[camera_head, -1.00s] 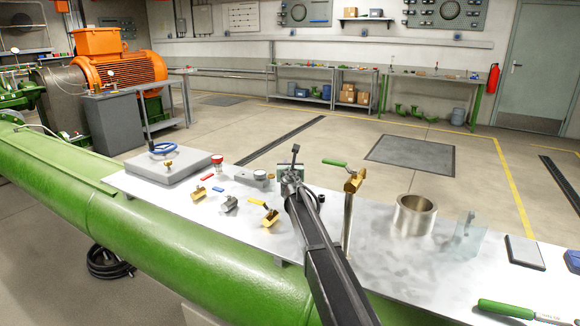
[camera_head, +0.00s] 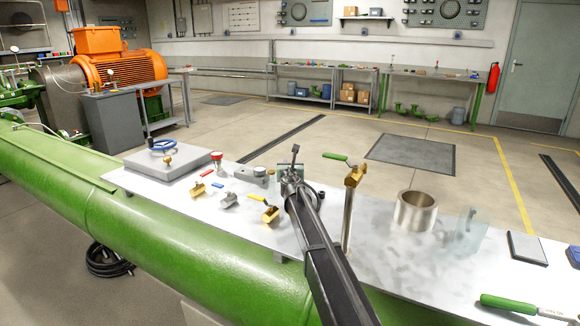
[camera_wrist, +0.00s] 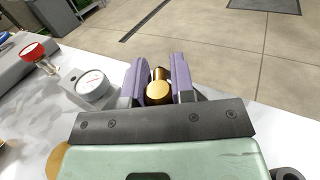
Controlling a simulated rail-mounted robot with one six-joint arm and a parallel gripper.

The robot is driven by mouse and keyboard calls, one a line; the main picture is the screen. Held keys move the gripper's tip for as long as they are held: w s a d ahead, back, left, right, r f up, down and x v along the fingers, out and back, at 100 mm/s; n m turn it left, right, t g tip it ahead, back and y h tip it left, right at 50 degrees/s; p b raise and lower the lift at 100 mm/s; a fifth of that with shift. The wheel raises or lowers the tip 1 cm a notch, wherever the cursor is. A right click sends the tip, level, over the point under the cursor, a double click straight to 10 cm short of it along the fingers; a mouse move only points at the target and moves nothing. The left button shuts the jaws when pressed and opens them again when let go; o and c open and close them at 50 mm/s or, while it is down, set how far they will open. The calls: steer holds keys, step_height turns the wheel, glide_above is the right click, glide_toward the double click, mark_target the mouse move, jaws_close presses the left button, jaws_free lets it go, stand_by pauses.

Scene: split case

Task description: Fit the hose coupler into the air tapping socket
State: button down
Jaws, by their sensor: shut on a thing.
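My gripper (camera_wrist: 158,85) shows as two purple fingers in the wrist view, shut on a brass fitting (camera_wrist: 158,93) with a round end facing the camera. I take this fitting to be the hose coupler. In the head view my gripper (camera_head: 292,175) is over the back part of the metal bench, and the held fitting cannot be made out there. A brass fitting (camera_head: 168,162) stands on a grey block at the bench's left end, beside a blue coiled hose (camera_head: 163,145). I cannot tell which fitting is the air tapping socket.
A gauge (camera_wrist: 92,84) and a red-topped fitting (camera_wrist: 33,51) stand left of my gripper. Several small valves lie on the bench's left side. A tall post with a brass valve (camera_head: 354,177) rises just right of my arm.

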steer(key=shift+f+b, duration=0.55)
stand_by(0.8)
stand_by(0.9)
steer(key=c, duration=0.9)
jaws_free()
steer(key=s, duration=1.1)
steer(key=shift+a, duration=0.2)
steer(key=shift+w, duration=0.1)
